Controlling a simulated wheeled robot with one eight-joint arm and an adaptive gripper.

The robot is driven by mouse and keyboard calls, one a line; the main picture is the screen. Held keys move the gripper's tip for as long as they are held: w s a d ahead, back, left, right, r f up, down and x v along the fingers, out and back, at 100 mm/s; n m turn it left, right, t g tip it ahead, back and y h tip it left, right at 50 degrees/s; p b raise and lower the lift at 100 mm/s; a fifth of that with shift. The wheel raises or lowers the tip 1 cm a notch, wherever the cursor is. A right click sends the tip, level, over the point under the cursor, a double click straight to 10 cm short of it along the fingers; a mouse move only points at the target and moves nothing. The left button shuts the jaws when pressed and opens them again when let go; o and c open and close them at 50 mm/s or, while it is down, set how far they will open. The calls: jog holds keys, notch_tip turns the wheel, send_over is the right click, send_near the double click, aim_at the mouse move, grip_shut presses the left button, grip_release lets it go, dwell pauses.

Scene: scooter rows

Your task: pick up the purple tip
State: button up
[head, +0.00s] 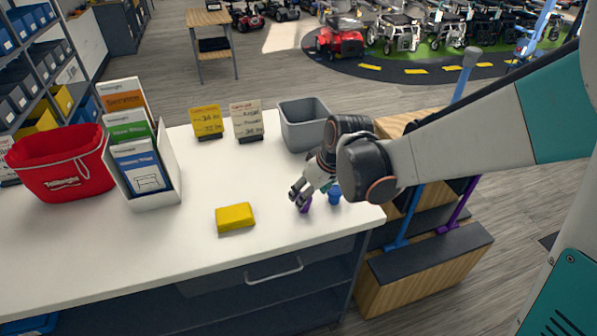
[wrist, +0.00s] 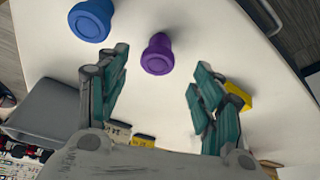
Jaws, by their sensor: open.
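The purple tip (wrist: 158,54) stands on the white counter, between and just beyond the open fingers in the wrist view. In the head view the purple tip (head: 305,207) shows partly, with my gripper's fingers in front of and above it. My gripper (head: 303,192) is open and empty near the counter's right front corner. In the wrist view the two fingers of my gripper (wrist: 158,88) are spread wide on either side. I cannot tell the exact height of the fingers over the counter.
A blue tip (head: 335,196) stands close to the right of the purple one. A yellow block (head: 235,218) lies to the left. A grey bin (head: 303,127), sign cards (head: 207,122), a brochure holder (head: 158,190) and a red basket (head: 62,170) stand on the counter (head: 190,250). The front middle is clear.

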jog(key=shift+w+b+x, duration=0.2)
jog(key=shift+b+x, duration=1)
jog(key=shift+x, duration=1.85)
jog(key=shift+r, duration=0.15)
jog(key=shift+c, duration=0.3)
jog(key=c, duration=1.1)
